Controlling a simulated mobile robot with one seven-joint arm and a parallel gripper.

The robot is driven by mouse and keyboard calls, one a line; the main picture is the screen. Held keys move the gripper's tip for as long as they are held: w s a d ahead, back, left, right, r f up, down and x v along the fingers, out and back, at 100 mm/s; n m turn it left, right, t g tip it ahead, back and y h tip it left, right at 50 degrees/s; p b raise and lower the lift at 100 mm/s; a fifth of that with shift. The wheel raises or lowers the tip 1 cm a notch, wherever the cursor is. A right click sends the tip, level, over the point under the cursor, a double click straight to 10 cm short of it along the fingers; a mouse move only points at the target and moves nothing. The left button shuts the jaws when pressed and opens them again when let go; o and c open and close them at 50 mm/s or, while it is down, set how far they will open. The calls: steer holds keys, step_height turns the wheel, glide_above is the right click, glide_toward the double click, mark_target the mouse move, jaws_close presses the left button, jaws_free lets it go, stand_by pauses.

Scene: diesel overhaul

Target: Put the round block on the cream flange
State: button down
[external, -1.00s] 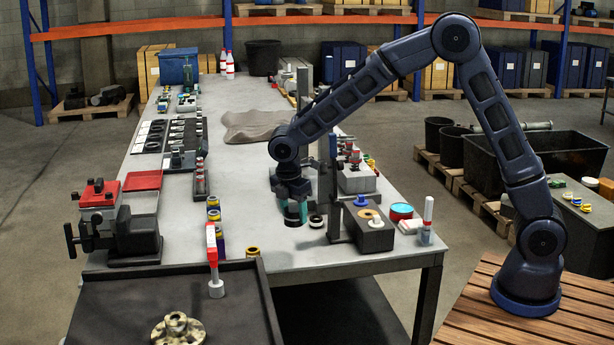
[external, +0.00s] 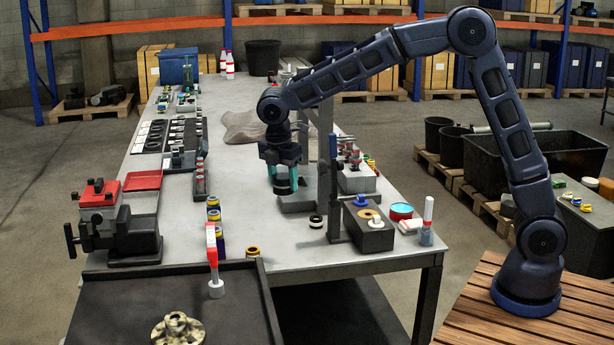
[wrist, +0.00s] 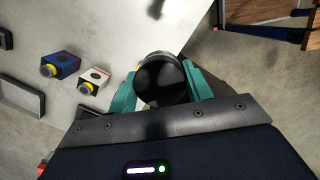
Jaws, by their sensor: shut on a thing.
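My gripper (external: 285,183) is shut on the round block (external: 284,188), a short dark cylinder held between its teal fingers. They are raised above the middle of the bench. In the wrist view the block shows its round black face (wrist: 162,80) between the fingertips. The cream flange (external: 178,328) lies in the dark tray at the lower left of the external view. It is round, has a raised centre, and is partly cut off by the bottom edge. My gripper is well apart from it, above and to its right. I cannot pick out the flange in the wrist view.
A red-and-white upright tool (external: 215,265) stands by the tray's right part (external: 262,300). A red-and-grey vice (external: 120,215) sits behind the tray. A dark upright post (external: 333,190) and a dark box (external: 368,232) are right of my gripper. The bench middle is mostly clear.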

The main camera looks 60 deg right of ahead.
steer(key=w+a+r+n, duration=0.1)
steer(key=a+r+n, duration=0.1)
steer(key=a, duration=0.4)
steer(key=w+a+r+n, duration=0.1)
steer(key=a+r+n, duration=0.1)
steer(key=a, duration=0.5)
step_height(320, 180, up, 10)
steer(key=n+t+y, duration=0.2)
steer(key=n, duration=1.2)
glide_above(173, 317)
steer(key=f, duration=1.9)
steer(key=shift+s+f, duration=0.2)
steer(key=shift+s, duration=0.05)
steer(key=shift+f, duration=0.1)
steer(key=c, duration=0.6)
jaws_free()
steer(key=shift+f, duration=0.1)
steer(key=r, duration=0.4)
steer(key=s+r, duration=0.1)
steer(key=r, duration=0.7)
steer(key=shift+s+r, duration=0.1)
steer(key=shift+s, duration=0.3)
